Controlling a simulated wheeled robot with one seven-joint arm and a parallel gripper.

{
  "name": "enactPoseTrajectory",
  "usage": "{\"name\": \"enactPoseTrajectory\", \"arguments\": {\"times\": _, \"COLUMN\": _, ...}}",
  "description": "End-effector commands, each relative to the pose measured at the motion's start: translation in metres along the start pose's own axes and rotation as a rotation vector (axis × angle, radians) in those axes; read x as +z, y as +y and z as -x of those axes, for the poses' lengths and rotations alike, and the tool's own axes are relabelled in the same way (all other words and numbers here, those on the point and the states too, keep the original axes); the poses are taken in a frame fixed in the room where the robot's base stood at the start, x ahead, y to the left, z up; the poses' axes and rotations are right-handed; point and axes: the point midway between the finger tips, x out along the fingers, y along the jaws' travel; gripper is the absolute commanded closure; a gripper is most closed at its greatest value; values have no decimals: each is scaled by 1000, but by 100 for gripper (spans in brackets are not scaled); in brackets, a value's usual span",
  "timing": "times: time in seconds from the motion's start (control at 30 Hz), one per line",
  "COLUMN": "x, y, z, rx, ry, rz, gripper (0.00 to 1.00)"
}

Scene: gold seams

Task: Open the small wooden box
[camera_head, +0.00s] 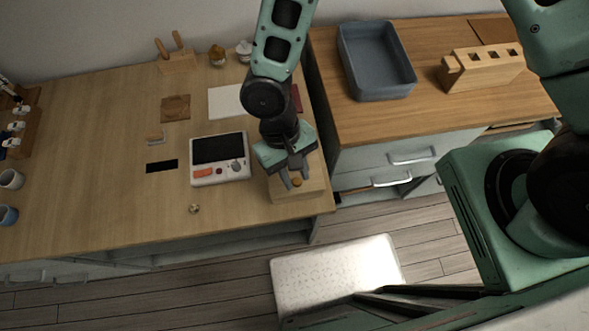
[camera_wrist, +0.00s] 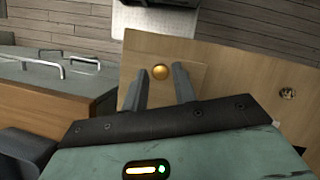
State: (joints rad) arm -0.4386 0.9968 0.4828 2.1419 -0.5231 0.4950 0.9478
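The small wooden box (camera_head: 311,187) sits near the front right corner of the left table, light wood with a round gold knob (camera_head: 297,182). In the wrist view the box top (camera_wrist: 196,64) fills the middle, and the knob (camera_wrist: 160,72) shows between my fingertips. My gripper (camera_head: 293,181) is over the box, its two fingers apart on either side of the knob. No contact with the knob is visible. The box's far side is hidden behind my gripper and arm.
A white device with a dark screen (camera_head: 219,150) stands just left of the box. A small brass-coloured item (camera_head: 194,209) lies near the front edge. A blue-grey tray (camera_head: 383,91) and a slotted wooden block (camera_head: 484,75) are on the right counter. The table's front left is largely clear.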

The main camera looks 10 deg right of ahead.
Motion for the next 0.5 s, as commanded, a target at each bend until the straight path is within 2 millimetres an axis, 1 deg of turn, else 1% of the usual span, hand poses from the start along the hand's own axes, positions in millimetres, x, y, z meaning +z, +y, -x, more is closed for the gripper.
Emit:
{"name": "enactPoseTrajectory", "arguments": {"times": 0.03, "x": 0, "y": 0, "z": 0, "rx": 0, "ry": 0, "rz": 0, "gripper": 87}}
{"name": "enactPoseTrajectory", "arguments": {"times": 0.07, "x": 0, "y": 0, "z": 0, "rx": 0, "ry": 0, "rz": 0, "gripper": 96}}
{"name": "enactPoseTrajectory", "arguments": {"times": 0.1, "x": 0, "y": 0, "z": 0, "rx": 0, "ry": 0, "rz": 0, "gripper": 100}}
{"name": "enactPoseTrajectory", "arguments": {"times": 0.33, "x": 0, "y": 0, "z": 2, "rx": -4, "ry": -8, "rz": 1, "gripper": 100}}
{"name": "enactPoseTrajectory", "arguments": {"times": 0.5, "x": -1, "y": 2, "z": 8, "rx": -22, "ry": -51, "rz": 4, "gripper": 100}}
